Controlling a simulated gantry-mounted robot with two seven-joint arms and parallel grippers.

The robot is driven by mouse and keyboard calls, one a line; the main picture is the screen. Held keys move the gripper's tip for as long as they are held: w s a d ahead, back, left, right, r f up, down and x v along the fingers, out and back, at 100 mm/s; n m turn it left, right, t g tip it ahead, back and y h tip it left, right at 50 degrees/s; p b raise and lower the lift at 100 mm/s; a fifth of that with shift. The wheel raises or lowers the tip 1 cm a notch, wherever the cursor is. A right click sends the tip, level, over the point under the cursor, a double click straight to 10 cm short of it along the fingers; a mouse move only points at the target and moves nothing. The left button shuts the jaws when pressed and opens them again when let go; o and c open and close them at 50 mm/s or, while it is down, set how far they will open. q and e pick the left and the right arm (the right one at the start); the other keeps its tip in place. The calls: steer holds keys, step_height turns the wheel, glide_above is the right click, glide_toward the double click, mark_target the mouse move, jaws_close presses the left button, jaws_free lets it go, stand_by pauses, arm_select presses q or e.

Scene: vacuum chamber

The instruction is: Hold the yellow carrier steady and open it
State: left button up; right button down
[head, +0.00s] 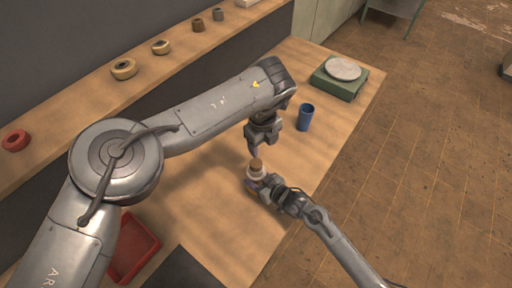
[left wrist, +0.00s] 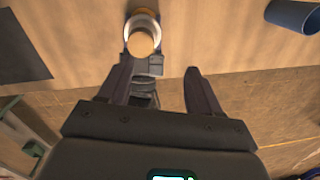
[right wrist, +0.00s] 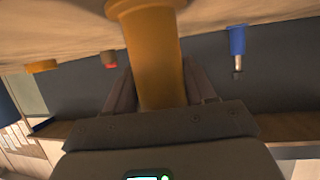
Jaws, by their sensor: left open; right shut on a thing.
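The yellow carrier (right wrist: 155,60) stands as an orange-yellow cylinder between the fingers of my right gripper (head: 267,187), which is shut on it. In the head view the carrier (head: 257,174) shows a pale collar and a round tan top; its lower part is hidden by the right gripper. The left wrist view shows the carrier (left wrist: 142,42) from above, near the left fingertip. My left gripper (head: 262,144) is open and empty just above the carrier. In the left wrist view its fingers (left wrist: 164,70) are apart, with the carrier's top not centred between them.
A blue cup (head: 305,117) stands on the table behind the grippers. A green block with a grey disc (head: 343,68) sits at the far end. A red tray (head: 133,250) and a dark mat (head: 183,271) are at the near end. A ledge (head: 85,87) holds several small parts.

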mark_target(256, 163)
arm_select(q)
steer(key=m, duration=3.2)
steer(key=shift+s+a+f, duration=0.2)
steer(key=shift+s+a, duration=0.15)
steer(key=shift+a, duration=0.05)
steer(key=m, duration=0.2)
steer(key=a+m, duration=0.1)
steer(key=m, duration=0.1)
steer(key=shift+s+m+g, duration=0.2)
steer(key=shift+m+g, duration=0.2)
steer(key=shift+a+f+m, duration=0.1)
steer(key=shift+f+m, duration=0.2)
steer(key=shift+f, duration=3.75)
